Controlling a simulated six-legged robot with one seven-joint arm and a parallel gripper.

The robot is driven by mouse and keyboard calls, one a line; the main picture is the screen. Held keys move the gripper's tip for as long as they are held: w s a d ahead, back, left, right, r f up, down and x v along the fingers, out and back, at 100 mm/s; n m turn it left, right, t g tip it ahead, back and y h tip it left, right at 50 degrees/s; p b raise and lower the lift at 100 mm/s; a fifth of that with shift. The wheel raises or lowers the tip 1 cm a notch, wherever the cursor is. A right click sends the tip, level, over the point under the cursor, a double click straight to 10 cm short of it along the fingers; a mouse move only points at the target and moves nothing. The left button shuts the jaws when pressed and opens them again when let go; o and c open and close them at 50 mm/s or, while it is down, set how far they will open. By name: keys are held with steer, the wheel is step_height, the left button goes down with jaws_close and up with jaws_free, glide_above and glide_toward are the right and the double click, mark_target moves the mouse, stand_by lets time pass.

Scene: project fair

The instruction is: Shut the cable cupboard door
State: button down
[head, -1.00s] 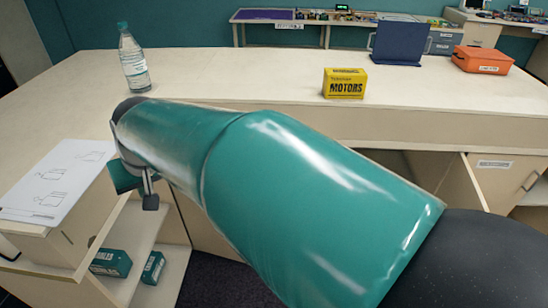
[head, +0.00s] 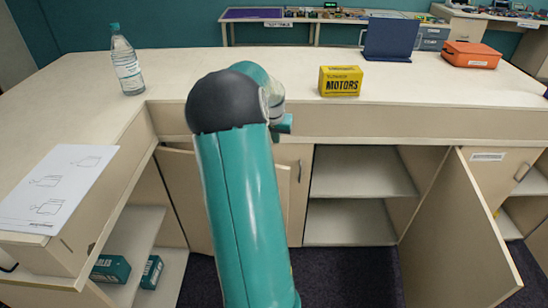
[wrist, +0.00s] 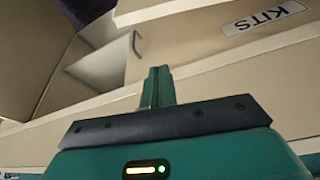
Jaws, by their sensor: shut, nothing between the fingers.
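At the left, an open cupboard (head: 143,222) holds teal boxes (head: 110,268) with partly readable labels ending in "BLES". A beige door panel (head: 180,185) stands open beside it, along the front of the back counter, and seems to be its door. My arm hides the middle of this panel. In the head view my gripper is mostly hidden behind my arm. In the wrist view my gripper (wrist: 158,86) is shut and empty, in front of beige cupboard fronts. I cannot tell whether it touches any of them.
A second cupboard (head: 360,222) stands open and empty, its door (head: 455,240) swung out at the right. A yellow motors box (head: 341,82), a bottle (head: 127,62) and a paper sheet (head: 55,190) lie on the counters. A KITS label (wrist: 264,18) shows in the wrist view.

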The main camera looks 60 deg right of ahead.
step_height(320, 180, down, 10)
steer(key=shift+a+r, duration=0.25)
steer(key=shift+a, duration=0.05)
stand_by(0.6)
steer(key=shift+s+a, duration=0.1)
